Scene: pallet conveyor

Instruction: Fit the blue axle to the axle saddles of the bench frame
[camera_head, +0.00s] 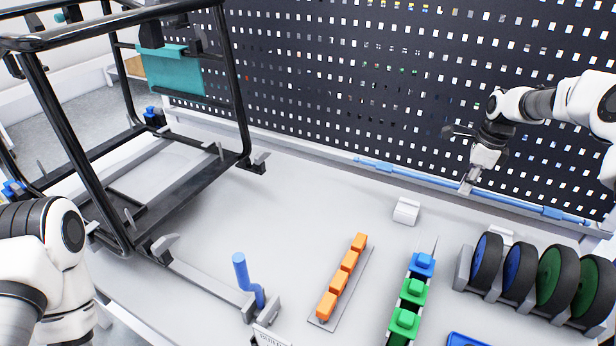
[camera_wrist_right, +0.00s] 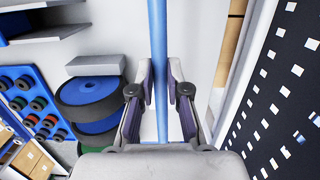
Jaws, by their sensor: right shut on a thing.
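The blue axle (camera_head: 395,169) is a long thin rod along the back of the bench, in front of the dark perforated panel. My right gripper (camera_head: 468,186) is shut around its middle part. In the right wrist view the axle (camera_wrist_right: 158,60) runs between the two fingers (camera_wrist_right: 161,100). I cannot tell whether the axle is lifted or resting. The black tubular bench frame (camera_head: 240,95) stands at the left. Grey brackets that look like axle saddles (camera_head: 163,247) sit at its lower bar. My left arm shows at the lower left, but its gripper is out of view.
Wheels with blue and green hubs (camera_head: 487,262) stand in a rack at the right. A white block (camera_head: 406,211) stands near the axle. The bench centre is clear.

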